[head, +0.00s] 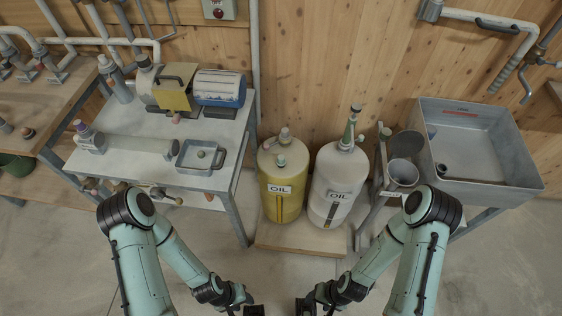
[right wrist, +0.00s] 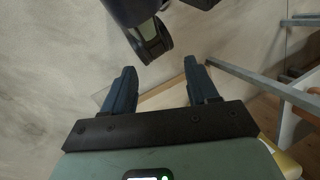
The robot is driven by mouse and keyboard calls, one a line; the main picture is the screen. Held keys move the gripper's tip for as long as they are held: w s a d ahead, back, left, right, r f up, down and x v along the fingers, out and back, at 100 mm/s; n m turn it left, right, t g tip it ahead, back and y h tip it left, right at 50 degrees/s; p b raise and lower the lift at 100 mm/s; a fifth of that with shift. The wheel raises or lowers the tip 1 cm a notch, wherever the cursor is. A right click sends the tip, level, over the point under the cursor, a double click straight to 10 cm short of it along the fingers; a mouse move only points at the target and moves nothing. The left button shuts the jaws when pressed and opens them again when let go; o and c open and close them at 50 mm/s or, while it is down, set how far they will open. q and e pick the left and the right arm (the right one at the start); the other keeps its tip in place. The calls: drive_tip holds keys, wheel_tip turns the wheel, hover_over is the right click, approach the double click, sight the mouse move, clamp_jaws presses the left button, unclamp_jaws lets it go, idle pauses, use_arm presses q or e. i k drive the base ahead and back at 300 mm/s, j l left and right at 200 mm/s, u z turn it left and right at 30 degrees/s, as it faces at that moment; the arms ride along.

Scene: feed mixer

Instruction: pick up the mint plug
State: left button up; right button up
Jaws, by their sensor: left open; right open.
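My left gripper (head: 254,309) is at the bottom edge of the head view, in front of the drums and apart from the plug. My right gripper (head: 306,307) is beside it at the same edge, also apart from the plug. In the right wrist view my right gripper (right wrist: 163,78) has its two fingers spread with nothing between them. The left fingers are mostly cut off by the picture edge.
A grey workbench (head: 154,158) stands left and a metal sink (head: 477,198) right. Floor before the drums is clear.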

sight(281, 162)
drive_tip(key=z, duration=1.65)
drive_tip(key=u, duration=2.4)
drive_tip(key=l+u, duration=0.2)
drive_tip(key=u, duration=0.15)
drive_tip(key=k+l+u, duration=0.1)
drive_tip(key=u, duration=0.25)
drive_tip(key=k+l+u, duration=0.1)
drive_tip(key=u, duration=0.25)
drive_tip(key=l, duration=0.3)
drive_tip(key=i+l, duration=0.15)
drive_tip(key=l, duration=0.1)
